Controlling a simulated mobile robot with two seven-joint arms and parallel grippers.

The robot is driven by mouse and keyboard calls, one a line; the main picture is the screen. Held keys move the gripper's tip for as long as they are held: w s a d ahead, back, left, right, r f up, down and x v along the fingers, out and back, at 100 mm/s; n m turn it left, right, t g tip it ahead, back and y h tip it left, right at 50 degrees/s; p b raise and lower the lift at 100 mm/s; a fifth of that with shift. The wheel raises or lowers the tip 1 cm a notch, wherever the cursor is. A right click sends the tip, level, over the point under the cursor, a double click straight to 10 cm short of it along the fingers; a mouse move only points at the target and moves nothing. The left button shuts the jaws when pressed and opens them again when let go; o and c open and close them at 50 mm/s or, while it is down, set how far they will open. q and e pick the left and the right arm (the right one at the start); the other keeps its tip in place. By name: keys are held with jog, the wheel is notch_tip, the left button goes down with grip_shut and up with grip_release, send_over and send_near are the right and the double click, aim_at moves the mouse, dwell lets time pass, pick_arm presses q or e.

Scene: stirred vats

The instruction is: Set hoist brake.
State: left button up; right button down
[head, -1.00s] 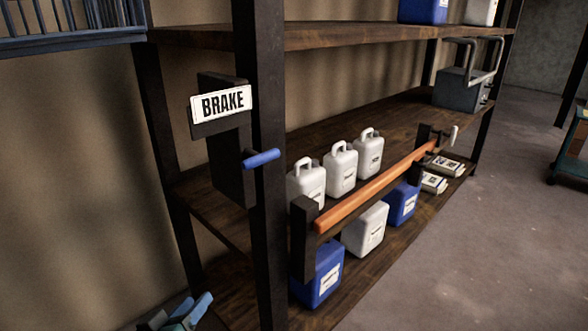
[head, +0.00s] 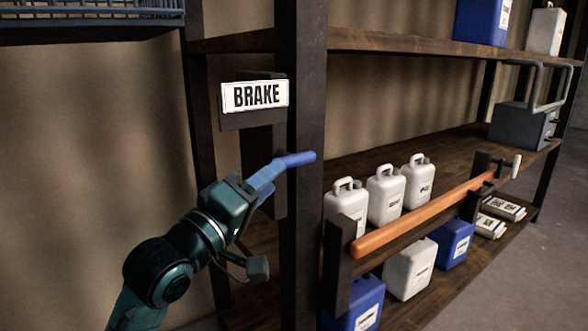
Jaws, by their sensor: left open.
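The brake lever's blue handle (head: 301,158) sticks out to the right across the dark post, below a white "BRAKE" sign (head: 255,96) on a dark plate. My left gripper (head: 277,170) is at the left end of the handle, coming up from the lower left. Its blue fingers overlap the handle's inner end in the picture; I cannot tell whether they touch it. The fingers are open, but their gap is hard to see. The lever's mount is partly hidden behind the gripper. My right gripper is not in view.
The dark shelf post (head: 301,235) stands close to the right of my left gripper. An orange bar (head: 425,215) runs along the shelf front. White jugs (head: 386,195) and blue containers (head: 455,243) stand behind and below it. Bare wall lies to the left.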

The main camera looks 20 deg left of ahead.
aim_at(294, 160)
pick_arm(q)
jog(key=x, duration=0.7)
jog(key=shift+w+d+r+p, duration=0.15)
jog(key=shift+w+r+p, duration=0.05)
jog(key=shift+w+p, duration=0.15)
jog(key=shift+c, duration=0.2)
jog(key=shift+s, duration=0.1)
grip_shut()
